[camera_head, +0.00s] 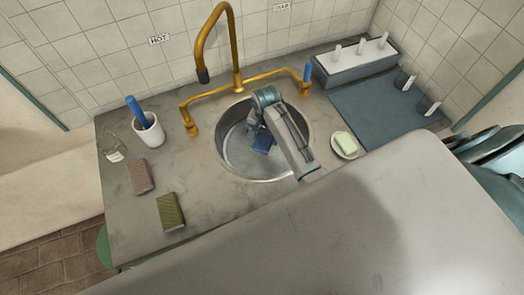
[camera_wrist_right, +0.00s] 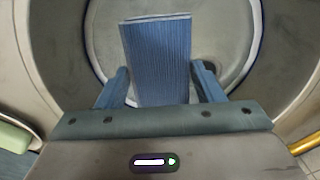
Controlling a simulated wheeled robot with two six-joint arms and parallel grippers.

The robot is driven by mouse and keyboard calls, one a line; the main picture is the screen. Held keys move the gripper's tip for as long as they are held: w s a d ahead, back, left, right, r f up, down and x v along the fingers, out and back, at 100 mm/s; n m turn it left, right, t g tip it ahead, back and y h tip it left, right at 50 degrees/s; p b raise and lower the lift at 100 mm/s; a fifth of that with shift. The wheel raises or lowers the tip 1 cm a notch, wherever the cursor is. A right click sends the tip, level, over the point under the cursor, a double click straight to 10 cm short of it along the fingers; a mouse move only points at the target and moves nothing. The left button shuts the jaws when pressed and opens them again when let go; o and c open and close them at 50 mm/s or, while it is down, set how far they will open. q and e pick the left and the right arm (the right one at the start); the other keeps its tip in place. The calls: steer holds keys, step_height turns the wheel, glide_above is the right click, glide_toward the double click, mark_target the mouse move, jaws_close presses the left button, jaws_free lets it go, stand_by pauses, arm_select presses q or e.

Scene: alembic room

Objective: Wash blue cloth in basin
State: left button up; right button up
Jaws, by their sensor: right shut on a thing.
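The round metal basin (camera_head: 228,157) is set into the counter below the brass tap. My right arm reaches into it from the lower right. My right gripper (camera_head: 257,136) is inside the basin, shut on the folded blue cloth (camera_head: 263,143). In the right wrist view the blue cloth (camera_wrist_right: 157,62) stands up between the two fingers of the gripper (camera_wrist_right: 158,88), with the basin's pale inside (camera_wrist_right: 106,35) around it. I cannot tell whether the cloth touches the basin floor, or whether there is water. My left gripper is not in view.
A brass tap (camera_head: 237,75) arches over the basin. A soap dish with pale green soap (camera_head: 346,143) sits right of it. A white cup (camera_head: 149,132), a glass (camera_head: 113,150), a brown sponge (camera_head: 142,176) and a green sponge (camera_head: 170,211) stand left. A blue-grey mat (camera_head: 375,106) lies at right.

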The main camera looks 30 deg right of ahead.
steer(key=shift+r, duration=4.15)
